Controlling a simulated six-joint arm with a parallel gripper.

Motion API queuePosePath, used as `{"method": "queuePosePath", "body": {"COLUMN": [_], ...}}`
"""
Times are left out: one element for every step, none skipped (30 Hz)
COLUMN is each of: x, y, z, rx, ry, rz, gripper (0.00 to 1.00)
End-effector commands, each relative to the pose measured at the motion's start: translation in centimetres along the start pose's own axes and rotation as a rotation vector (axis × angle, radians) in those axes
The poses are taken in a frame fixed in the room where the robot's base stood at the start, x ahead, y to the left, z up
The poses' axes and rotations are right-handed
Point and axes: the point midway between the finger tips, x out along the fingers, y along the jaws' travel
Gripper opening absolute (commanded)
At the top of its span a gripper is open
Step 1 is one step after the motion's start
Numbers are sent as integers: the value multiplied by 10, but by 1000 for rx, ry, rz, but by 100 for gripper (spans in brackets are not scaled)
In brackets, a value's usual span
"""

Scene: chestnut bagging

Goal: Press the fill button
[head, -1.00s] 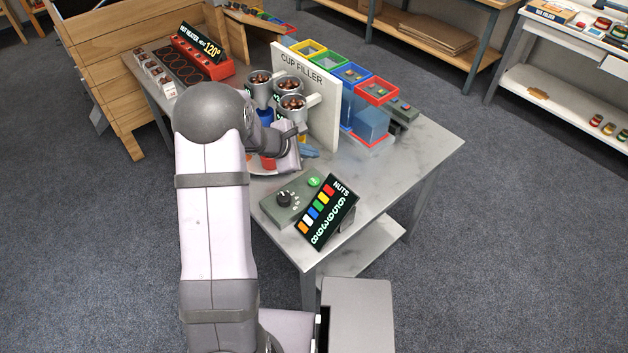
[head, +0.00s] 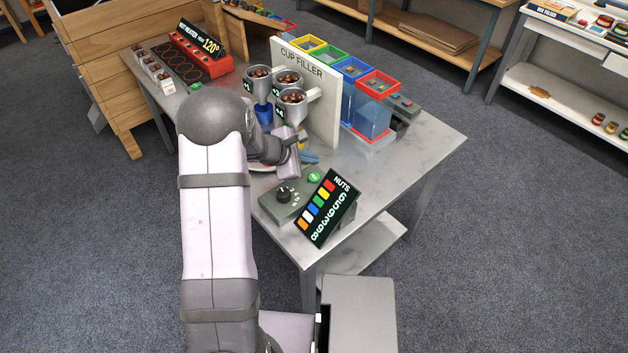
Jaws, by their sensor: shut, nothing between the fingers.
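A grey-green control box (head: 272,207) sits near the front edge of the metal table. It has a black dial (head: 283,195) and a round, lit green button (head: 314,177), which I take as the fill button. My gripper (head: 297,148) is shut and empty, up and left of the button and in front of the cup filler's funnels. It is apart from the button in the picture; its height above the table is hard to judge. My wrist partly hides the fingers and the area under the funnels. Nothing covers the green button.
A tilted NUTS display (head: 327,208) stands right beside the control box. A blue item (head: 309,157) lies behind my gripper. The tabletop right of the panel (head: 400,160) is mostly clear.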

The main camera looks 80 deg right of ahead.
Motion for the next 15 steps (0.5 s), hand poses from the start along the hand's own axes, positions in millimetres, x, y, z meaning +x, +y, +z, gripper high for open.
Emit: {"method": "queuePosePath", "body": {"x": [8, 10, 14, 17, 19, 21, 23, 24, 26, 27, 28, 28, 29, 29, 29], "y": [-6, -7, -10, -12, -13, -15, -16, -17, -18, -19, -20, -20, -20, -21, -21], "z": [-6, -7, -10, -12, -14, -15, -16, -18, -19, -19, -20, -20, -21, -21, -21], "rx": [-1, -2, -2, -1, 0, 0, 0, 0, 0, 0, 0, 0, 0, 0, 0], "ry": [0, 0, 0, 0, 0, 0, 0, 0, 0, 0, 0, 0, 0, 0, 0], "rz": [0, 0, 0, 1, 1, 1, 1, 1, 1, 1, 1, 1, 1, 1, 1], "gripper": [0, 0, 0, 0, 0, 0, 0, 0, 0, 0, 0, 0, 0, 0, 0]}}
